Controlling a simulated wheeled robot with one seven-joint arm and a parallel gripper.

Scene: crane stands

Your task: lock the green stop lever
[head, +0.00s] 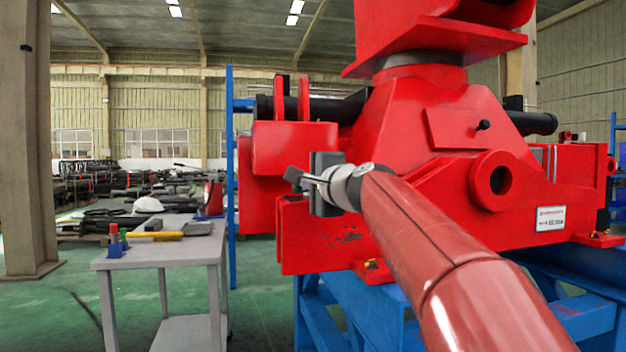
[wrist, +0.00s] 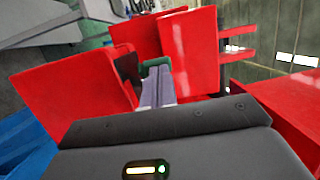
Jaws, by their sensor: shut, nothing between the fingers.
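A small dark green piece, which looks like the stop lever (wrist: 155,62), shows in the wrist view in the gap between two red blocks of the crane stand. My gripper (wrist: 157,76) is shut and empty, with its grey fingers pointing at this gap. The fingertips overlap the lower edge of the green piece in the picture; I cannot tell whether they touch it. In the head view my gripper (head: 295,178) is in front of the left part of the red crane stand (head: 292,145).
The red stand rests on a blue frame (head: 375,312). Red walls are close on both sides of my fingers. Green floor there is open.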

